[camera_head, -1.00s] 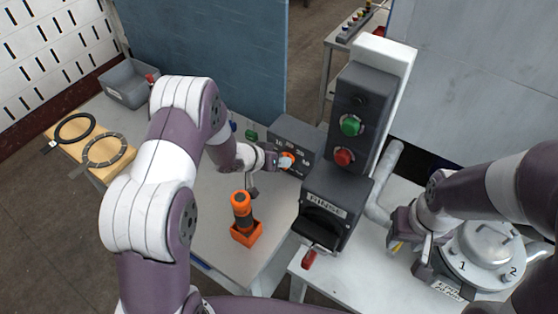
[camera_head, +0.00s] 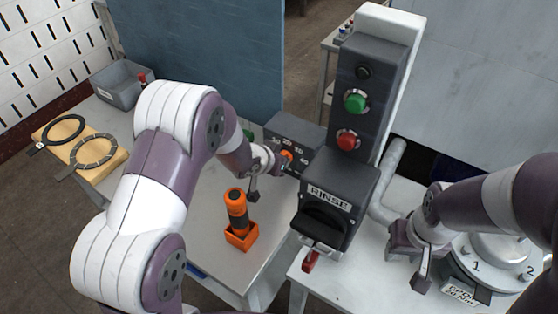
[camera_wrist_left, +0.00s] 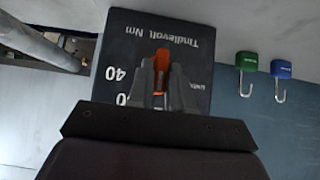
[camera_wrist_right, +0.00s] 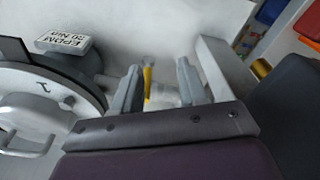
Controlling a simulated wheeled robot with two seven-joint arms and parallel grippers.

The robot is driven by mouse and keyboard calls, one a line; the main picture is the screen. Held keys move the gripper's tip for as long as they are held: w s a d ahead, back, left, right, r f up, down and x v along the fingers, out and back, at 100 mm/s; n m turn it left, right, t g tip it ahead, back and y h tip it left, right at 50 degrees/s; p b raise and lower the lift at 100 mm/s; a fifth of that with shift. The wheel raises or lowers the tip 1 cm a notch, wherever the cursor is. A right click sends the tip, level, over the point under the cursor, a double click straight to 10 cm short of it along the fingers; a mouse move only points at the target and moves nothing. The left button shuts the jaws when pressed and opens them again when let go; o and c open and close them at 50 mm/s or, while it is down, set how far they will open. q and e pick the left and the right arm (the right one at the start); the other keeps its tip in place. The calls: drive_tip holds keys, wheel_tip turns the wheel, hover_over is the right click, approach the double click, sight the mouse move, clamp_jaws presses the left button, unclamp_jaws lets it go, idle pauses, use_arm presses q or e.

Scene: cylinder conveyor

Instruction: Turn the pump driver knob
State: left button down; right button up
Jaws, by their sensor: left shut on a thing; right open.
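The knob is orange (camera_head: 287,155) and sits on the front of a dark box (camera_head: 290,130) with numbers on its face. In the left wrist view the box reads "Tindlevolt Nm" and the orange knob (camera_wrist_left: 162,62) stands between my fingers. My left gripper (camera_head: 281,163) is shut on this knob; the fingers hide part of it and of the dial numbers. My right gripper (camera_head: 408,262) is open beside the round metal lid, and its fingers (camera_wrist_right: 158,82) have a thin yellow part between them, apart from both. An orange and black driver (camera_head: 237,212) stands upright in an orange holder (camera_head: 241,238).
A dark RINSE unit (camera_head: 333,190) with green and red buttons stands right of the knob box. The numbered lid with an EPDM 20 Nm tag (camera_head: 465,291) is at the right. Two rings lie on a wooden board (camera_head: 62,128); a grey bin (camera_head: 121,86) is behind.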

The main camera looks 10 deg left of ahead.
use_arm(q)
drive_tip(key=c, duration=1.1)
unclamp_jaws()
